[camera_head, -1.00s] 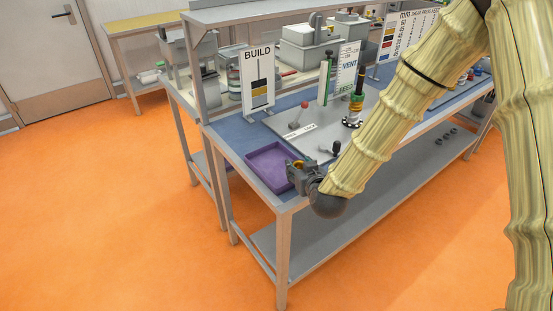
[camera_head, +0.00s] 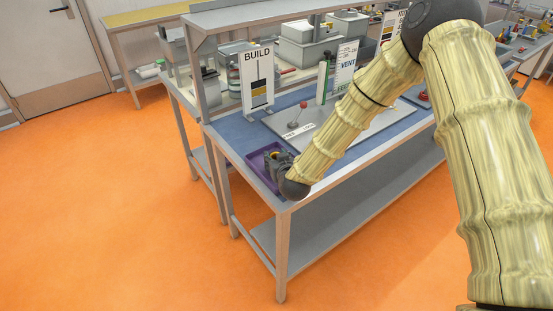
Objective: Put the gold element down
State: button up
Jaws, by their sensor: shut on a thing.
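My gripper (camera_head: 274,160) is at the near left corner of the blue-topped bench, over the purple tray (camera_head: 254,161). It is shut on the gold element, of which a small yellow-orange patch (camera_head: 273,156) shows between the jaws. The gripper and my arm hide much of the tray. I cannot tell whether the gold element touches the tray floor.
The BUILD sign (camera_head: 257,78) stands behind the tray. My arm covers the middle of the bench. A shelf post (camera_head: 196,75) rises at the left.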

jog(key=shift+f, duration=0.6)
jog(key=shift+f, duration=0.1)
jog(key=o, duration=1.3)
jog(key=shift+s+d, duration=0.1)
jog(key=shift+s, duration=0.2)
jog(key=b+v, duration=0.4)
jog(key=v, duration=0.7)
jog(key=shift+s+d+r, duration=0.1)
jog(key=shift+s+r, duration=0.15)
